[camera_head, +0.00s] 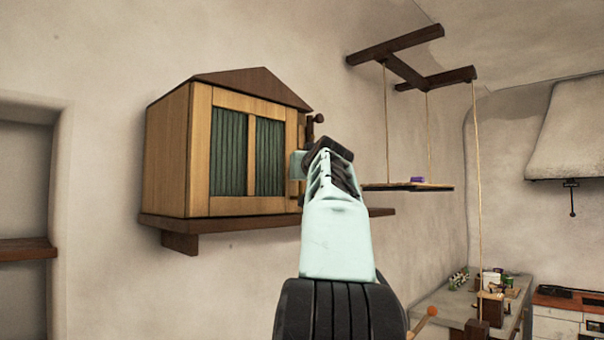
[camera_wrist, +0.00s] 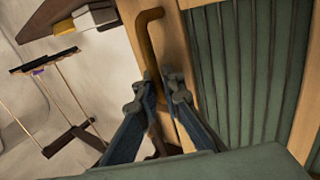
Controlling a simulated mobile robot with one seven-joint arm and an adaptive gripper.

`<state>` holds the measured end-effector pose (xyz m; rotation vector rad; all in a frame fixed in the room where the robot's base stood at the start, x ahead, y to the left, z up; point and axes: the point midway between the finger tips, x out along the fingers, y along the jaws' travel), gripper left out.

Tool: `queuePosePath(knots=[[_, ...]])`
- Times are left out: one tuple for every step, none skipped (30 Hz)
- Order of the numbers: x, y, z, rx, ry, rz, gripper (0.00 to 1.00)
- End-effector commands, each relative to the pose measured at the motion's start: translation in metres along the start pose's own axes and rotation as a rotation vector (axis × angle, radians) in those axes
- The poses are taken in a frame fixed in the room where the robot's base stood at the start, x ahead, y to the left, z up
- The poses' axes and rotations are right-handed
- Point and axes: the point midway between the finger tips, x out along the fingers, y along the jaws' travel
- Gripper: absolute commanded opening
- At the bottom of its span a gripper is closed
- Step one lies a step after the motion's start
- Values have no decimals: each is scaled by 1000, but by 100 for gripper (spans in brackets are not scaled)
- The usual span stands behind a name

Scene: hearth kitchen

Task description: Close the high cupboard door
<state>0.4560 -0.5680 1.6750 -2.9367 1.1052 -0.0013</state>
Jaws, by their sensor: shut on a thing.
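The high cupboard (camera_head: 168,150) is a wooden box with a dark gabled top, set on a wall shelf. Its door (camera_head: 200,150) has a pale wood frame and green pleated panels. In the head view the door looks flush or nearly flush with the cupboard front; my gripper hides part of its right edge, so I cannot tell if a narrow gap is left. In the wrist view my gripper (camera_wrist: 158,88) is shut on the brown bar handle (camera_wrist: 147,45) at the door's edge. The door's green panel (camera_wrist: 255,60) fills the right of that view.
The wall shelf (camera_head: 265,222) runs under the cupboard and past it to the right. Small blocks or books (camera_wrist: 88,20) sit on a shelf beside the door. A rope-hung board (camera_head: 405,187) hangs to the right. A counter (camera_head: 455,303) stands lower right.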

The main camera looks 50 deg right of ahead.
Motion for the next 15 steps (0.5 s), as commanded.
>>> queuePosePath(knots=[[0, -3, 0, 6, 0, -8, 0], [1, -3, 0, 5, 1, -8, 0], [1, -4, 0, 5, 1, -9, 0], [1, -4, 0, 5, 1, -9, 0], [1, -4, 0, 5, 1, -9, 0], [1, -4, 0, 5, 1, -9, 0], [1, -4, 0, 5, 1, -9, 0], [1, -4, 0, 5, 1, -9, 0], [1, -4, 0, 5, 1, -9, 0], [1, -4, 0, 5, 1, -9, 0], [1, -4, 0, 5, 1, -9, 0], [1, -4, 0, 5, 1, -9, 0], [1, -4, 0, 5, 1, -9, 0], [1, -4, 0, 5, 1, -9, 9], [1, -4, 0, 5, 1, -9, 14]])
